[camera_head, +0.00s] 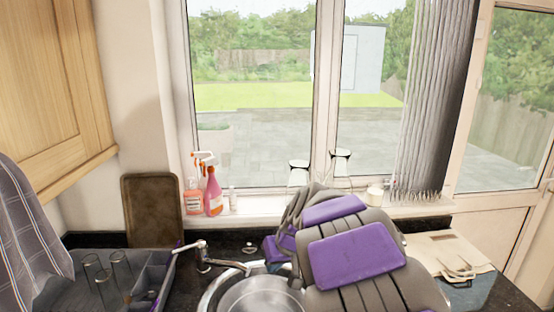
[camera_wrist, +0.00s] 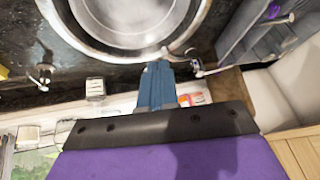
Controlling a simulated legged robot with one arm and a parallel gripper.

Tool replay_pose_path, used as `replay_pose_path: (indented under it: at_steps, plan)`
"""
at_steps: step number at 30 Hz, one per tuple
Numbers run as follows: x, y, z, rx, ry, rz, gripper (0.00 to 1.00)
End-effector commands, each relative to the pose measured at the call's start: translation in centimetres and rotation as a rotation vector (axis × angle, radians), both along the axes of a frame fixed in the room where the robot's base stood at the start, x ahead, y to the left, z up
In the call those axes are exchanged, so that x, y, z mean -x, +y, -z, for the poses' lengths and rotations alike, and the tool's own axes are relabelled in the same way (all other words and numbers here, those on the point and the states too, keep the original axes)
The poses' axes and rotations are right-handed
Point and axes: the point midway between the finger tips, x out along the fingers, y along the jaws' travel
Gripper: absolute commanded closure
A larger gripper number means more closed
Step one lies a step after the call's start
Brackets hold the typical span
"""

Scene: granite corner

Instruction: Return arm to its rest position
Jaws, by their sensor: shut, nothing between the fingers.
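My grey and purple arm reaches forward from the bottom of the head view, over the right part of the sink (camera_head: 262,297). In the wrist view, my gripper (camera_wrist: 157,72) shows as blue fingers closed together beyond a dark bar, with nothing held. The fingers are over the counter strip beside the sink rim (camera_wrist: 175,47). In the head view the arm hides the fingertips.
A tap (camera_head: 203,256) stands left of the sink. A grey rack with glasses (camera_head: 100,278) is farther left. Spray bottles (camera_head: 213,193) and glass flasks (camera_head: 341,168) stand on the windowsill. A brown board (camera_head: 153,210) leans against the wall. A beige bag (camera_head: 450,255) lies right.

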Motion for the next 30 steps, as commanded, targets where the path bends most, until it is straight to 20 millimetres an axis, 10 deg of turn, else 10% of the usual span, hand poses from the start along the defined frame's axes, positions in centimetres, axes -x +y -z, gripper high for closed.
replay_pose_path:
  at_steps: [21, 30]
  plan:
    - [34.4, -13.2, 4.2, 0.218, 0.528, 0.298, 1.0]
    - [40.1, -14.8, 5.5, 0.288, 0.598, 0.318, 1.0]
